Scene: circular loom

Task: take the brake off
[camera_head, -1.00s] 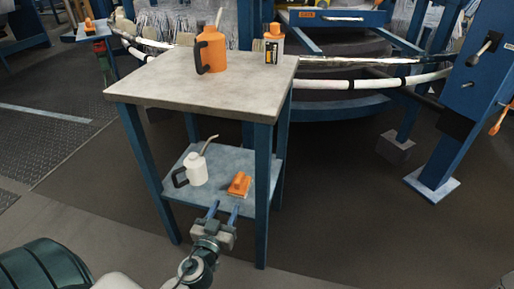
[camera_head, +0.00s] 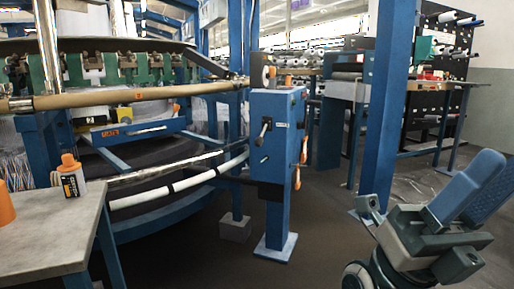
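A blue post with a control box (camera_head: 277,120) stands in the middle of the head view. An orange-handled part (camera_head: 304,150) is on the box's right side. I cannot tell from the picture which of these is the brake. My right gripper (camera_head: 485,185) is at the lower right, its blue fingers pointing up and right, well apart from the post. The gap between its fingers cannot be judged. My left gripper is out of view.
A grey-topped table (camera_head: 48,235) with an orange-capped bottle (camera_head: 71,176) stands at the lower left. Curved loom rails (camera_head: 165,190) run from it toward the post. A tall blue column (camera_head: 384,100) stands right of the post. Dark floor between post and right gripper is clear.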

